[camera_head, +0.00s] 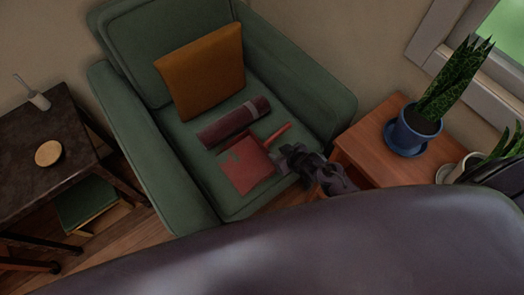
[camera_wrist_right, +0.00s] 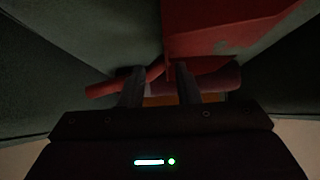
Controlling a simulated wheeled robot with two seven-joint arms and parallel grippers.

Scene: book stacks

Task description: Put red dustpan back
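The red dustpan (camera_head: 247,168) lies on the seat of the green armchair, its handle (camera_head: 278,133) pointing to the upper right. In the right wrist view the red pan (camera_wrist_right: 215,30) is at the top right and its handle (camera_wrist_right: 105,89) runs to the left, passing by the left-hand finger. My right gripper (camera_head: 291,156) is just right of the dustpan, near the seat's front right. In the wrist view its two fingers (camera_wrist_right: 161,76) are apart, with no clear grip on the handle. My left gripper is not in view.
A dark red rolled mat (camera_head: 234,122) and an orange cushion (camera_head: 201,72) lie on the armchair (camera_head: 309,85). A wooden side table (camera_head: 372,145) with a potted plant (camera_head: 418,128) stands close right of my right gripper. A dark table (camera_head: 38,165) stands left.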

